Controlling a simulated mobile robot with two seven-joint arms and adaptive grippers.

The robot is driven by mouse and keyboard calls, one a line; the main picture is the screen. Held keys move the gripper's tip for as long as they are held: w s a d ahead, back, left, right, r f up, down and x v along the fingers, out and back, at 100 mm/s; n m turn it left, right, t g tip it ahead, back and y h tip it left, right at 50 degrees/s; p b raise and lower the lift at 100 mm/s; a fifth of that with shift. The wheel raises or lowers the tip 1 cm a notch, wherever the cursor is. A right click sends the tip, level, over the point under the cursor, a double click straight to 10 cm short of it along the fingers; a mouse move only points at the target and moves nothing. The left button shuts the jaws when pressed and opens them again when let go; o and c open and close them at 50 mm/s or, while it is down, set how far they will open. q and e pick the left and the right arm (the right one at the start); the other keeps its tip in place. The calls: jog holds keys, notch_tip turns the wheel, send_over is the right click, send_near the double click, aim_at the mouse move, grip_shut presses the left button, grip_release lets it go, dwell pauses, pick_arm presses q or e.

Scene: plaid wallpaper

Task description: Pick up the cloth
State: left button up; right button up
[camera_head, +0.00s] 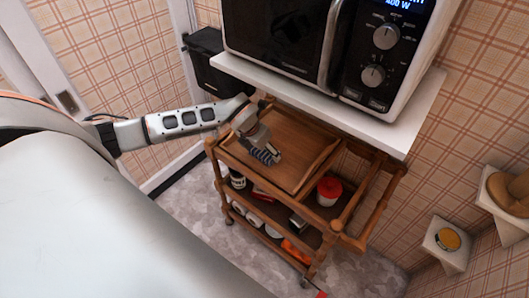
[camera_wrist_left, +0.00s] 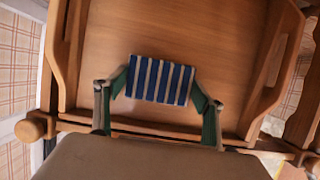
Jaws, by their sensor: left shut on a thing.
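A blue-and-white striped cloth (camera_wrist_left: 160,80) shows between the fingers of my left gripper (camera_wrist_left: 158,86) in the left wrist view. In the head view the small striped cloth (camera_head: 264,154) is at the tip of my left gripper (camera_head: 262,146), over the wooden tray on top of the trolley. The left gripper is shut on the cloth. I cannot tell whether the cloth touches the tray surface. My right gripper is not in view.
The wooden trolley tray (camera_head: 290,125) has raised sides. Lower shelves hold a red-lidded tub (camera_head: 328,190) and several other items. A microwave (camera_head: 320,40) stands on a white shelf (camera_head: 415,120) close above. A dark bin (camera_head: 205,60) is behind my left arm.

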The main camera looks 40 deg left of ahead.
aim_at(264, 150)
pick_arm(q)
notch_tip(264, 150, up, 4)
jog(key=shift+w+r+p, duration=0.1)
jog(key=shift+p, duration=0.3)
jog(key=s+a+b, duration=0.1)
jog(key=s+b, duration=0.1)
jog(key=s, duration=1.6)
jog(key=shift+f, duration=0.4)
jog(key=shift+s+a, duration=0.1)
jog(key=shift+o, duration=1.2)
jog(key=shift+c, duration=0.6)
